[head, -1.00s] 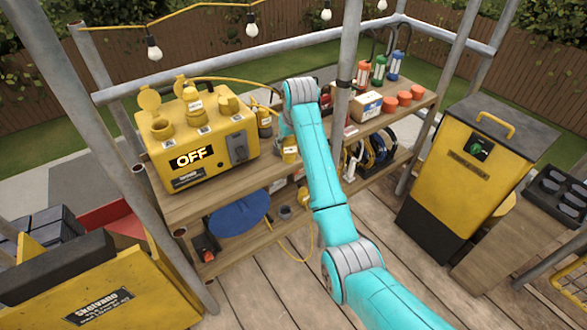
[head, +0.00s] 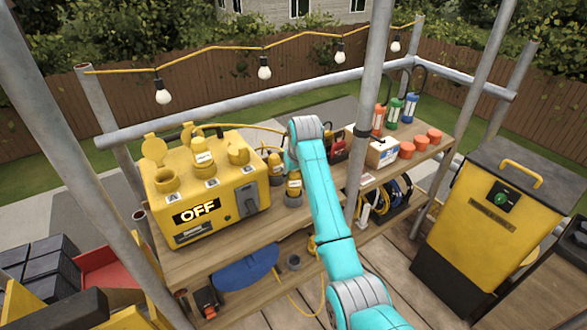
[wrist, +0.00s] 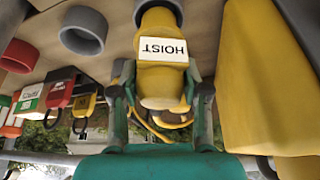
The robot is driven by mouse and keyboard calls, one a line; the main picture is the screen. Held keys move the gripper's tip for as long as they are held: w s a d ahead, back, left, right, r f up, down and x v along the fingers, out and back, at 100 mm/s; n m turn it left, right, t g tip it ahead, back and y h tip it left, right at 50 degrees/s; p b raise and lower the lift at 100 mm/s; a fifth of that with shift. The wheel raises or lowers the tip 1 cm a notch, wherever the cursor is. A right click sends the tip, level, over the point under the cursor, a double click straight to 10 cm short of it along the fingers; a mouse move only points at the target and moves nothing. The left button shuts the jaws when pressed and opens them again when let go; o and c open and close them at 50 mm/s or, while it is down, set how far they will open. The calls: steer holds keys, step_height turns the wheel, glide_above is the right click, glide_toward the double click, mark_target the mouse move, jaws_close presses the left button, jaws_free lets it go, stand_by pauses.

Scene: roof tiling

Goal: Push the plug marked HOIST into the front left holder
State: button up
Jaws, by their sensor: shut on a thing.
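The yellow plug marked HOIST (wrist: 162,75) is between the fingers of my gripper (wrist: 160,95), which is shut on it. The wrist view is upside down, and its label reads inverted. The plug's lower end is at a grey ring holder (wrist: 160,8), with the rim around it; how deep it sits I cannot tell. In the head view the plug (head: 293,184) stands roughly upright over a grey holder (head: 293,199) near the shelf's front edge, right of the yellow power box. My arm hides the gripper's fingers there.
An empty grey holder (wrist: 84,30) is beside the plug's holder. The power box (head: 205,185) showing OFF stands close on the left. Another yellow plug (head: 275,164) stands behind. Padlocks (wrist: 60,92), a scaffold post (head: 368,120) and orange caps (head: 420,142) are to the right.

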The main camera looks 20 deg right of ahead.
steer(key=shift+f, duration=0.8)
steer(key=shift+f, duration=0.6)
stand_by(1.0)
steer(key=o, duration=1)
steer(key=shift+s, duration=0.1)
steer(key=shift+r, duration=0.1)
steer(key=v, duration=1)
steer(key=shift+r, duration=0.4)
steer(key=shift+s, duration=0.25)
